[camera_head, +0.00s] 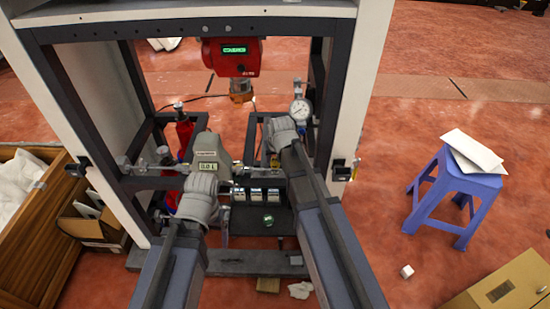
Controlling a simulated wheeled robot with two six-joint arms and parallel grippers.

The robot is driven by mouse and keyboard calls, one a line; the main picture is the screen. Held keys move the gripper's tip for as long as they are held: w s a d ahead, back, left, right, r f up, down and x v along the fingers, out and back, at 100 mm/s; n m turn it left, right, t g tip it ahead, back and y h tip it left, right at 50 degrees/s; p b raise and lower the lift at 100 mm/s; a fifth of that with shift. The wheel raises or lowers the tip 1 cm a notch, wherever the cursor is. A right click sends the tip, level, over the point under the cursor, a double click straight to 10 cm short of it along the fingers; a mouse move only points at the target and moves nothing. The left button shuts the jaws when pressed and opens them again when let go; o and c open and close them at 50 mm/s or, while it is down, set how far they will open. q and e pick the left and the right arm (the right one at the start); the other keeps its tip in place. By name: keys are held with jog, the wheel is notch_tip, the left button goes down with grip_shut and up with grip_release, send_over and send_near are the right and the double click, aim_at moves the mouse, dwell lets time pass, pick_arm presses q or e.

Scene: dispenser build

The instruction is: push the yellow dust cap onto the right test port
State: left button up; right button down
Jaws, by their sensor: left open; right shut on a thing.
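My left gripper (202,184) is at the front of the frame, just below a grey-green meter (207,148); its jaws are open, though the fingertips are hard to make out. My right gripper (280,128) reaches further into the frame, left of a round white gauge (300,108). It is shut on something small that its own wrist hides. I cannot make out the yellow dust cap anywhere. I cannot tell the right test port for sure; metal fittings (275,162) show just left of my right arm.
A red unit (232,52) with a green display hangs from the top beam, a brass part under it. Red bottles (184,135) stand at left. Small display boxes (257,194) sit low in the middle. A blue stool (458,185) stands outside at right.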

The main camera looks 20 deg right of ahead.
jog(key=shift+c, duration=0.3)
grip_release()
dwell(0.5)
jog(key=shift+r, duration=0.1)
jog(key=shift+r+p, duration=2.9)
jog(key=shift+p, duration=0.1)
jog(key=shift+f, duration=0.15)
notch_tip(320, 180, down, 6)
jog(key=b, duration=0.5)
jog(key=shift+r+b, duration=0.2)
jog(key=shift+b, duration=0.2)
jog(key=shift+r, duration=0.15)
